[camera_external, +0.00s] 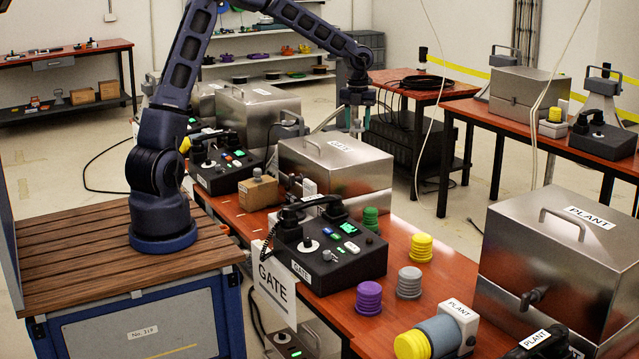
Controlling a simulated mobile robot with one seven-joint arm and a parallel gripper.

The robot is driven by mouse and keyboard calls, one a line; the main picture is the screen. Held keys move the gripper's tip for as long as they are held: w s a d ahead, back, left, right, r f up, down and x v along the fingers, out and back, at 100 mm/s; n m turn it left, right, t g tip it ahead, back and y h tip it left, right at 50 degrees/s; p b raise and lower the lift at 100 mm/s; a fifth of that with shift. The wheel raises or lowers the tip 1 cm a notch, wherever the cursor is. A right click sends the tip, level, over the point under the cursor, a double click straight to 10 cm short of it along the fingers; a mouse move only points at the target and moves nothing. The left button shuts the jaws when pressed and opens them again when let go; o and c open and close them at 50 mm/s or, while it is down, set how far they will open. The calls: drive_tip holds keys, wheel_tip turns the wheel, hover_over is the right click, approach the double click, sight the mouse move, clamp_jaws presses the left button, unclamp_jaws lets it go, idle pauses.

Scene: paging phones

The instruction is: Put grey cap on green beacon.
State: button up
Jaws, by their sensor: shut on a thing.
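A grey ribbed cylinder (409,282), which looks like the grey cap, stands upright on the red-brown table, right of the black GATE phone box (345,262). A green ribbed piece (370,218) stands behind that box, its lower part hidden; I cannot tell whether it is the green beacon. My gripper (355,122) is high above the table, behind and above the phone box, apart from both. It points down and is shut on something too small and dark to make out.
Yellow (421,249) and purple (369,298) ribbed pieces stand near the grey one. A grey cylinder with a yellow end (428,338) joins a white PLANT block in front. Steel cases (335,165) and (560,255) stand behind and at right. A loose cord hangs at right.

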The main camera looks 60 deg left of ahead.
drive_tip(key=w+d, duration=0.2)
drive_tip(key=d, duration=0.3)
hover_over(371, 209)
wheel_tip(371, 209, down, 20)
drive_tip(key=shift+f, duration=0.2)
drive_tip(key=shift+a+f, duration=0.1)
drive_tip(key=shift+f, duration=2.55)
drive_tip(key=shift+f, duration=0.1)
drive_tip(key=o, duration=1)
drive_tip(key=shift+c, duration=0.2)
